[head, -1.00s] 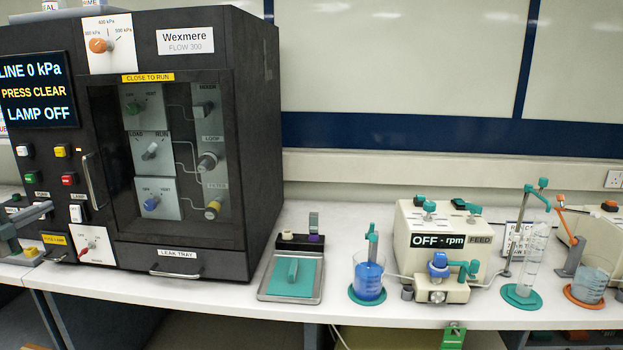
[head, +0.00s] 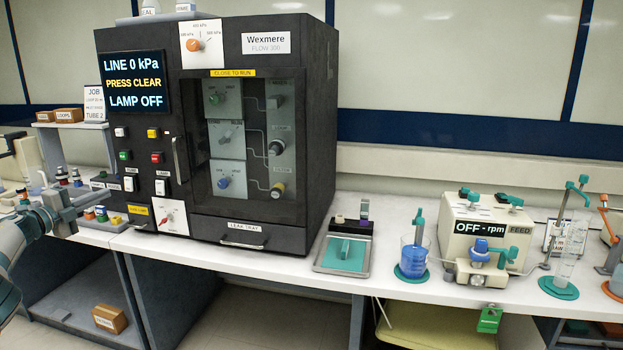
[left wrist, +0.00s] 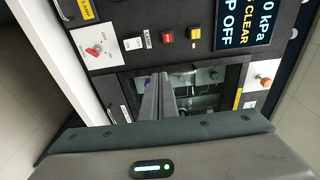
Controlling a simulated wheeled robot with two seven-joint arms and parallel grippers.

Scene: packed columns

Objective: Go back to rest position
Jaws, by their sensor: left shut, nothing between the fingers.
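My left gripper (head: 92,203) is at the left in the head view, in front of the bench and left of the black Wexmere machine (head: 318,150). Its fingers are closed together with nothing between them. In the left wrist view the shut fingers (left wrist: 163,98) point toward the machine's front, with its door window and coloured buttons beyond them. My right gripper is in neither view.
The white bench (head: 385,272) runs across the view. A leak tray handle (head: 243,244) sticks out low on the machine. A teal-topped tray (head: 344,254), a blue-filled beaker (head: 413,260) and a pump (head: 482,240) stand to the right. A cardboard box (head: 109,318) lies below.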

